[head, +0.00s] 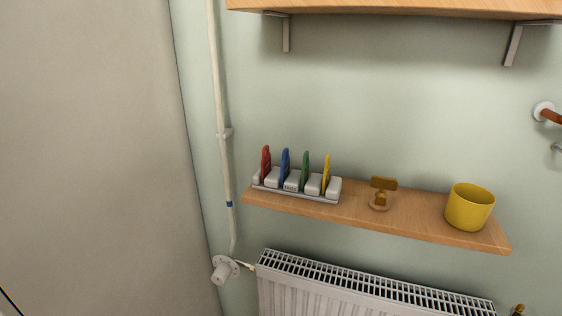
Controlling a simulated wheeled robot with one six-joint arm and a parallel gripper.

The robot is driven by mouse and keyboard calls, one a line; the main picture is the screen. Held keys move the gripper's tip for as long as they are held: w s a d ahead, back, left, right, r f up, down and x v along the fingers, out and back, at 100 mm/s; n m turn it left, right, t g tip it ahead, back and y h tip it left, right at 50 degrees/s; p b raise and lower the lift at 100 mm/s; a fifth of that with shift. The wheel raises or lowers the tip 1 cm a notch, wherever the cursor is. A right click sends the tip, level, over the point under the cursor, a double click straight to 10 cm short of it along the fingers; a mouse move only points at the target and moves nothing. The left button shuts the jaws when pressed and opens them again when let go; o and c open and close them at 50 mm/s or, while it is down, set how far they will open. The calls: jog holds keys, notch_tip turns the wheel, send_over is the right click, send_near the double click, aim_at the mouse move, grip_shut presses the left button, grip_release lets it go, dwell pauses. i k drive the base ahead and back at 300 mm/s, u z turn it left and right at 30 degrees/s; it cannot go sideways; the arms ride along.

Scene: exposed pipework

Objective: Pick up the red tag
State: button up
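The red tag (266,162) stands upright at the left end of a light grey slotted holder (318,197) on a wooden wall shelf (415,222). Blue (284,167), green (305,172) and yellow (326,174) tags stand in the same holder to its right, with grey blocks between them. The lower part of the red tag is hidden in the holder. My gripper is not in view.
A brass-coloured fitting (380,194) and a yellow pot (469,207) stand further right on the shelf. A radiator (370,290) is below, another wooden shelf (400,8) above. A vertical pipe (217,90) runs left of the holder.

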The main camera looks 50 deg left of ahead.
aim_at(266, 162)
jog(key=u, duration=0.2)
jog(key=k, duration=1.05)
jog(key=u, duration=1.95)
jog(key=i, duration=1)
